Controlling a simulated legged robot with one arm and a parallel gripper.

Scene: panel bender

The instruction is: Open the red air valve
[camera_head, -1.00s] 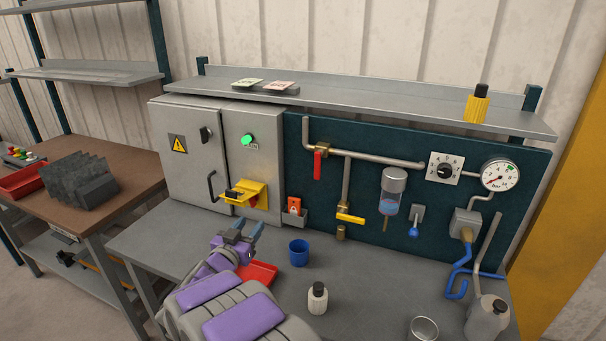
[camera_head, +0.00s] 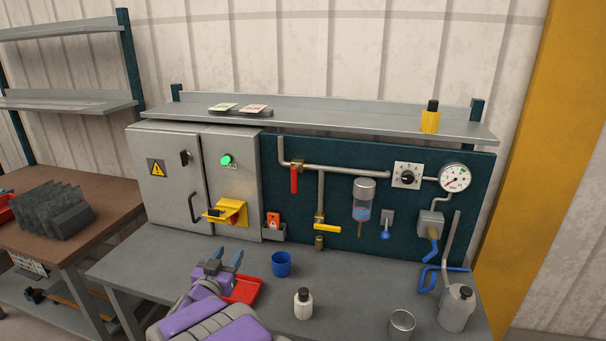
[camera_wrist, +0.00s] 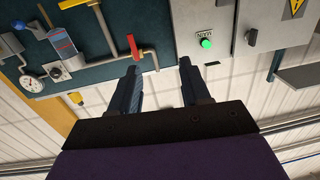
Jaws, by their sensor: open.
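The red air valve (camera_head: 294,180) is a red lever on a brass body, set on a horizontal pipe on the dark green panel. Its lever hangs straight down, across the pipe. In the upside-down wrist view, the red lever (camera_wrist: 134,47) shows beyond the fingertips, near the left one. My gripper (camera_head: 228,258) is open and empty, low in front of the grey cabinet, to the left of the valve and below it. In the wrist view my gripper (camera_wrist: 160,68) has its two fingers apart with nothing between them. No contact with the valve shows.
A yellow-handled valve (camera_head: 326,228) sits below the red one. The yellow switch bracket (camera_head: 230,214) juts from the cabinet. A blue cup (camera_head: 281,264), red tray (camera_head: 243,289) and white bottle (camera_head: 303,304) stand on the bench near my gripper. A shelf (camera_head: 340,118) overhangs the panel.

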